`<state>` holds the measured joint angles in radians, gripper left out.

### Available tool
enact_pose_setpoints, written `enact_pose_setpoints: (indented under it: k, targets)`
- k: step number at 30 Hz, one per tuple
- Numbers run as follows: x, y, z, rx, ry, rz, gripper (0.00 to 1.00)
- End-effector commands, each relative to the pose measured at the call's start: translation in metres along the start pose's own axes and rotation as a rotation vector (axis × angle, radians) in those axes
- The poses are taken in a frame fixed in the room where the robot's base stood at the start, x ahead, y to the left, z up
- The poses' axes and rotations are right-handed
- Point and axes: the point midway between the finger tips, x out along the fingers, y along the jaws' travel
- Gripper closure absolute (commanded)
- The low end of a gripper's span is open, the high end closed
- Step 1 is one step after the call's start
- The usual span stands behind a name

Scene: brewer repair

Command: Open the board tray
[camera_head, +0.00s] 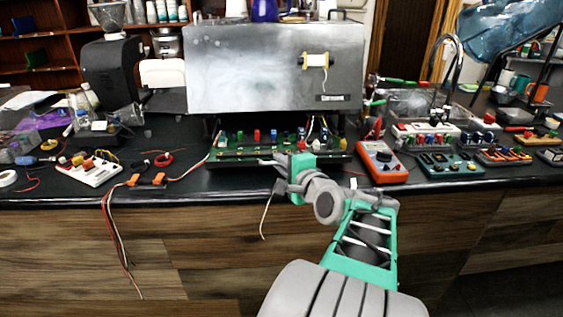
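The brewer (255,65) is a large brushed-metal box at the back middle of the counter. Below it, the dark board tray (230,155) shows with a green circuit board bearing red, blue and other small parts. The board is visible in front of the brewer's lower body; I cannot tell how far the tray stands out. My gripper (266,162), grey and teal, is at the tray's front edge, its fingers pointing left. The fingers overlap the edge in the picture. I cannot tell whether they touch or grip it. My wrist hides part of the tray's right front.
An orange multimeter (382,162) stands close to the right of the tray. A white terminal block (90,170) and orange clips (147,180) with loose wires lie to the left. More boards (450,163) fill the right side. The wooden counter front (130,240) drops below the black edge.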

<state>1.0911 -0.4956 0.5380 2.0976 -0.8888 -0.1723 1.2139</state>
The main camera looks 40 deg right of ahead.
Motion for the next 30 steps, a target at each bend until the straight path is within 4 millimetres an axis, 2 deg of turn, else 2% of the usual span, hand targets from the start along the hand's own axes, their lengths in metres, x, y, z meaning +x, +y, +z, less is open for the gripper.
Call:
enact_pose_setpoints:
  k: [1,8,17,25,30]
  targets:
    - [0.0,0.001,0.0,0.001,0.001,0.002,0.88]
    - [0.0,0.0,0.0,0.001,0.0,0.001,0.7]
    - [-0.005,-0.001,-0.003,0.001,0.004,-0.001,0.7]
    - [-0.056,-0.001,-0.004,0.001,0.01,-0.002,0.7]
    - [-0.075,0.0,-0.003,0.001,0.006,0.0,0.7]
